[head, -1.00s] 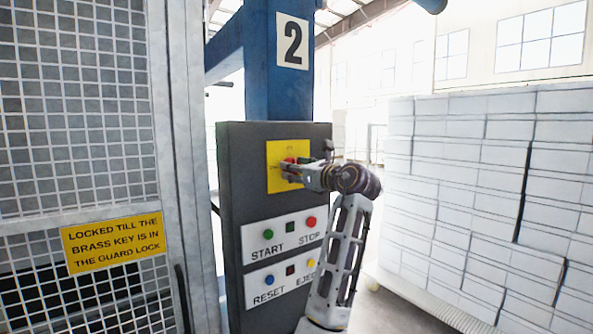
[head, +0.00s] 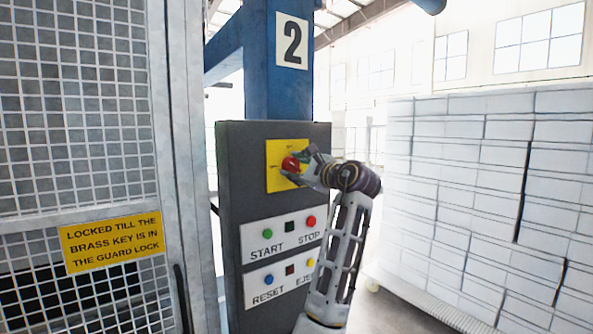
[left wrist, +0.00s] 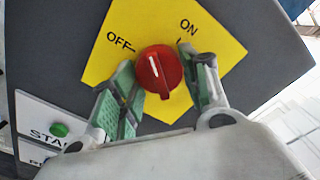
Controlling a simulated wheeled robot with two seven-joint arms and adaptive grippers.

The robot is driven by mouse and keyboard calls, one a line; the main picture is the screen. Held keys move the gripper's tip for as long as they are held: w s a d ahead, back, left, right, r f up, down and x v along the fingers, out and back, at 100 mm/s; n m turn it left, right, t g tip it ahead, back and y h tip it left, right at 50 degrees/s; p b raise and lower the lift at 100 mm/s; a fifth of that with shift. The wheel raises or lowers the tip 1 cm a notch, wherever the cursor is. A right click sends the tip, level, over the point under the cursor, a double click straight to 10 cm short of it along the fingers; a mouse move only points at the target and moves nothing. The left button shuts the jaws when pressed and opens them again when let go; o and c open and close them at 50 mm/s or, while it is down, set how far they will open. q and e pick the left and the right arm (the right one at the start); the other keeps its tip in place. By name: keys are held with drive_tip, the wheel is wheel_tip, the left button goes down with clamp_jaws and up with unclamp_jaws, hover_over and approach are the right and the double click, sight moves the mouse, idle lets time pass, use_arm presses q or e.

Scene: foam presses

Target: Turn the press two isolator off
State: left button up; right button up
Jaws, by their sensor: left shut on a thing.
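The press two isolator is a red rotary knob (head: 290,163) on a yellow plate (head: 273,182), high on the dark grey panel. In the left wrist view the knob (left wrist: 158,71) carries a white mark that points between the OFF and ON labels, nearer OFF. My left gripper (head: 301,166) reaches in from the right of the panel, its wrist rolled. Its green-padded fingers (left wrist: 160,92) lie on either side of the knob and are shut on it. The fingers' exact contact is hard to see. My right gripper is not in view.
Below the isolator are START and STOP buttons (head: 284,236) and RESET and EJECT buttons (head: 281,275). A mesh guard door (head: 75,120) with a yellow sign (head: 112,242) stands at left. Stacked white blocks (head: 480,190) fill the right side. A blue post (head: 268,90) marked 2 rises behind the panel.

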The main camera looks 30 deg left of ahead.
use_arm(q)
drive_tip(key=n+b, duration=0.1)
drive_tip(key=n, duration=0.2)
drive_tip(key=shift+n, duration=0.4)
drive_tip(key=shift+n+b, duration=0.65)
drive_tip(key=shift+n, duration=1.25)
drive_tip(key=o, duration=1)
drive_tip(key=shift+d, duration=0.15)
drive_tip(key=shift+v, duration=5.9)
